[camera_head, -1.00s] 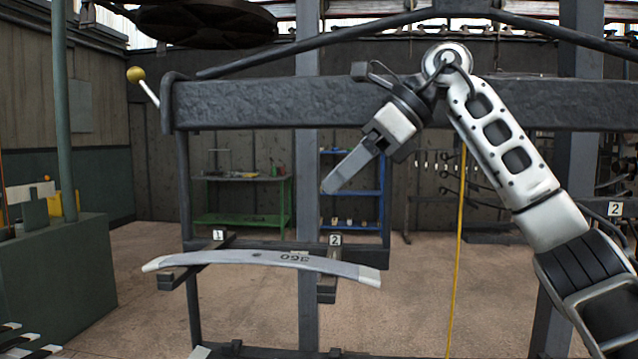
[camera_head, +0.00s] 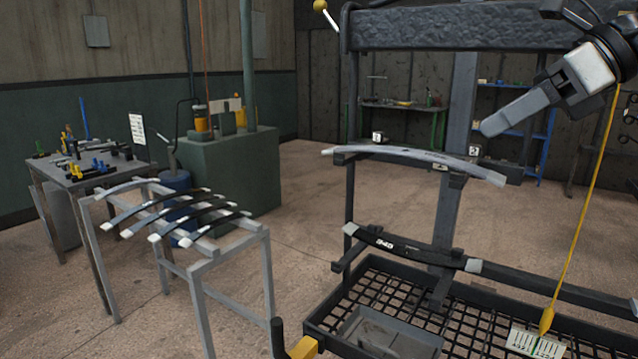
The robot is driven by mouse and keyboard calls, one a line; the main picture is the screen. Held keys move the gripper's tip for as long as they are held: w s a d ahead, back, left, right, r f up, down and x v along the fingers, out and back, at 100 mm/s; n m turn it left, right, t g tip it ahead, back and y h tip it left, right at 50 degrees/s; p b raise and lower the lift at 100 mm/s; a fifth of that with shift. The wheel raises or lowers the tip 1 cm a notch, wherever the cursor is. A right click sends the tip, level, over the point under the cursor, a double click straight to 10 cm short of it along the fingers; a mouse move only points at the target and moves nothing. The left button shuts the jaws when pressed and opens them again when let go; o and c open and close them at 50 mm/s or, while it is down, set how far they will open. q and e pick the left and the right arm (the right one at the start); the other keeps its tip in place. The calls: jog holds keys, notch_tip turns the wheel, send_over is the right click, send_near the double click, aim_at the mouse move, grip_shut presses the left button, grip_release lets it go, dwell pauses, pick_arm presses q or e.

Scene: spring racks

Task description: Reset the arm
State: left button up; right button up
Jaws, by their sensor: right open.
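My right gripper (camera_head: 487,130) comes in from the upper right edge, pointing left and down, with its fingers seen nearly side-on. It holds nothing that I can see. It is in front of the dark rack, just above the right end of a light grey leaf spring (camera_head: 415,157) that lies across the rack's upper arms. A gap between the gripper and that spring cannot be judged surely. A dark leaf spring (camera_head: 405,248) with white ends lies on the lower arms. My left gripper is not in view.
A grey metal stand (camera_head: 232,262) at left carries several dark springs. A mesh basket (camera_head: 322,325) sits at the rack's foot, with a grey tray (camera_head: 400,335) in it. A yellow cord (camera_head: 588,190) hangs at right. A tool table (camera_head: 42,172) stands far left. Floor between stand and rack is clear.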

jog(key=a+f+m+t+y, duration=0.5)
jog(key=a+f+m+y, duration=0.7)
jog(key=a+f+m, duration=0.45)
jog(key=s+d+f+m+t+h, duration=0.2)
jog(key=d+f+m+t+h, duration=0.15)
jog(key=f+m+h, duration=0.55)
jog(key=s+d+f+m+t+h, duration=0.25)
jog(key=f+m+t+h, duration=0.25)
jog(key=f+m, duration=0.75)
jog(key=s+d+f+m+g+h, duration=0.1)
jog(key=s+f+m+g+h, duration=0.1)
jog(key=s+f, duration=0.5)
jog(key=s+d+f+m+g+h, duration=0.1)
jog(key=s+f+m+g+h, duration=0.1)
jog(key=s+f+m+g, duration=0.3)
jog(key=s+f, duration=0.3)
jog(key=f, duration=0.1)
jog(key=shift+s+d, duration=0.15)
jog(key=shift+d, duration=0.1)
